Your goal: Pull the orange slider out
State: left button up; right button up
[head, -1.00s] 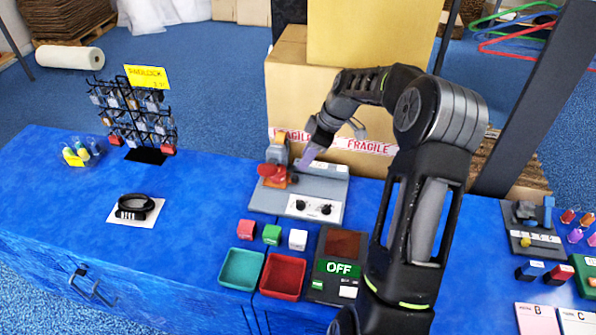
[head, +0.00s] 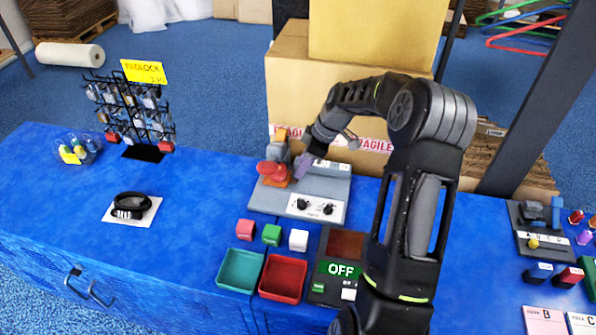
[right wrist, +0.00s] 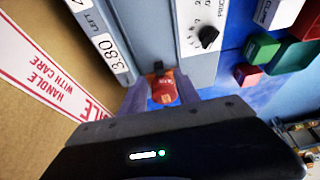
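The orange slider (head: 275,182) sits at the left end of a grey panel (head: 328,184) on the blue table, below a red rounded part (head: 272,170). My right gripper (head: 303,166) is just to the right of the red part in the head view, its lavender finger pointing down. In the right wrist view, the red part (right wrist: 164,92) lies between the two spread fingers, with orange (right wrist: 152,76) showing behind it. The fingers look apart from it, though contact is hard to tell. My left gripper is not in view.
A cardboard box (head: 345,90) stands close behind the panel. In front are small blocks, a green tray (head: 240,270), a red tray (head: 283,278) and a panel reading OFF (head: 340,270). A padlock rack (head: 130,110) stands at left.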

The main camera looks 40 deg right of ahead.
jog(key=x, duration=0.4)
jog(key=shift+f, duration=0.1)
jog(key=shift+c, duration=0.6)
grip_shut()
dwell(0.8)
